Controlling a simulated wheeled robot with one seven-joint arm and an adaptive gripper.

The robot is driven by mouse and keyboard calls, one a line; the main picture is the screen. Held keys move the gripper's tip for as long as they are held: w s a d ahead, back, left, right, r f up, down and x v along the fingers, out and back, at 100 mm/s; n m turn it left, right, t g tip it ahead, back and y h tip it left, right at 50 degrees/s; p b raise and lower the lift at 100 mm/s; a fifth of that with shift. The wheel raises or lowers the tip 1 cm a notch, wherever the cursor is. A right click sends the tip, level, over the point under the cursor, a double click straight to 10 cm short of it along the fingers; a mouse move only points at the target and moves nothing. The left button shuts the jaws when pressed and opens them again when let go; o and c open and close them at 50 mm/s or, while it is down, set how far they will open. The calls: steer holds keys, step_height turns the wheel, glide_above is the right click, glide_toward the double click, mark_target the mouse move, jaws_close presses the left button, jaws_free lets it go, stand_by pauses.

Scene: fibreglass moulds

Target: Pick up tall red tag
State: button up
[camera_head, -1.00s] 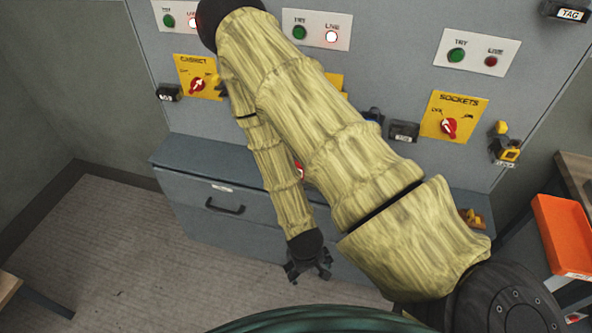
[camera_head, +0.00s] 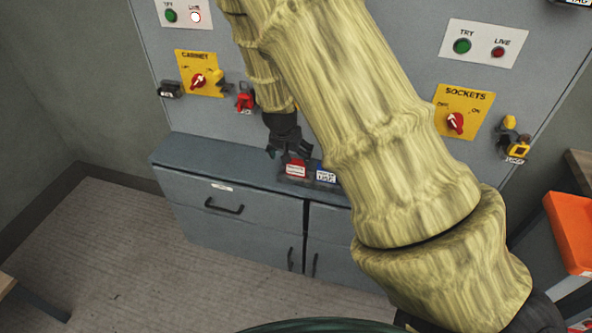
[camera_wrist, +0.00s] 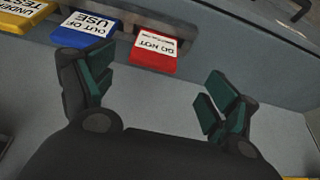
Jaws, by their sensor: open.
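The red tag (camera_head: 296,168) stands at the holder on top of the grey cabinet. In the wrist view the red tag (camera_wrist: 154,52) has a white label reading "DO NOT", with smaller print too blurred to read. My gripper (camera_head: 289,152) is just above and beside the tag in the head view. In the wrist view my gripper (camera_wrist: 158,88) is open, its green-padded fingers spread and empty. The red tag appears beyond the fingertips, between them and nearer the left finger. I cannot tell the exact gap.
A blue "OUT OF USE" tag (camera_wrist: 86,30) stands beside the red one, then a yellow tag (camera_wrist: 22,12). A red padlock-like item (camera_head: 245,102) hangs on the upright panel behind. The cabinet top (camera_head: 205,153) is clear to the left.

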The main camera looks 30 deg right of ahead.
mark_target(296, 165)
steer(key=x, duration=0.4)
steer(key=shift+s+p+x, duration=0.25)
steer(key=shift+p+x, duration=0.25)
steer(key=shift+x, duration=0.65)
steer(key=shift+s+p+x, duration=0.25)
steer(key=shift+p+x, duration=0.25)
steer(key=shift+x, duration=0.7)
steer(key=shift+w+d+f, duration=0.15)
steer(key=shift+d+f, duration=0.1)
steer(key=shift+f, duration=0.3)
steer(key=c, duration=1)
